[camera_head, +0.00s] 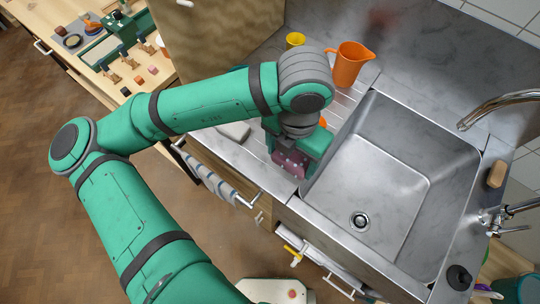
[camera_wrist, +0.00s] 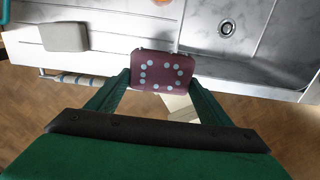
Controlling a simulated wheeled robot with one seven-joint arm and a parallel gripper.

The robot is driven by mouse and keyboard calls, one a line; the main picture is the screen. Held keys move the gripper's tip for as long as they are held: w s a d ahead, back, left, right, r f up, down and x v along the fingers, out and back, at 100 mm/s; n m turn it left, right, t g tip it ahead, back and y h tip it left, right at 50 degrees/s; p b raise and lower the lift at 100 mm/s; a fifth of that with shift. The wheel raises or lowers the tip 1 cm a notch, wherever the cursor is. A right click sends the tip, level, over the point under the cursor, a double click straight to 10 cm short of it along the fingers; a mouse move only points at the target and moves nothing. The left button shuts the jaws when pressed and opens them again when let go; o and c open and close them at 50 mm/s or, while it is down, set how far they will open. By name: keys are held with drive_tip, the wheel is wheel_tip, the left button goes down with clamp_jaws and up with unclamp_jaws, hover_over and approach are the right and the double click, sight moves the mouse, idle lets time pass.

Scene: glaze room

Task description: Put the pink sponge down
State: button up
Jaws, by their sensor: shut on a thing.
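My gripper (camera_wrist: 162,80) is shut on the pink sponge (camera_wrist: 163,71), a dark pink block with pale dots on its face. In the head view the sponge (camera_head: 289,163) shows below my green gripper, over the front part of the counter just left of the sink. In the wrist view the sponge sits between the two green fingers, near the counter's front edge. I cannot tell whether the sponge touches the counter.
The steel sink (camera_head: 382,168) lies to the right. A grey block (camera_head: 234,131) lies on the counter to the left. An orange jug (camera_head: 348,65) and a yellow cup (camera_head: 295,40) stand at the back. A striped towel (camera_head: 211,179) hangs at the front. A brown block (camera_head: 496,174) lies right of the sink.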

drive_tip(key=w+a+f, duration=0.1)
drive_tip(key=f, duration=0.1)
drive_tip(key=w+a+f, duration=0.3)
drive_tip(key=a+f, duration=0.1)
drive_tip(key=shift+w+f, duration=0.2)
drive_tip(key=shift+f, duration=1.7)
drive_tip(key=shift+f, duration=0.1)
drive_tip(key=o, duration=1.1)
wheel_tip(320, 180, up, 12)
drive_tip(key=shift+w, duration=0.15)
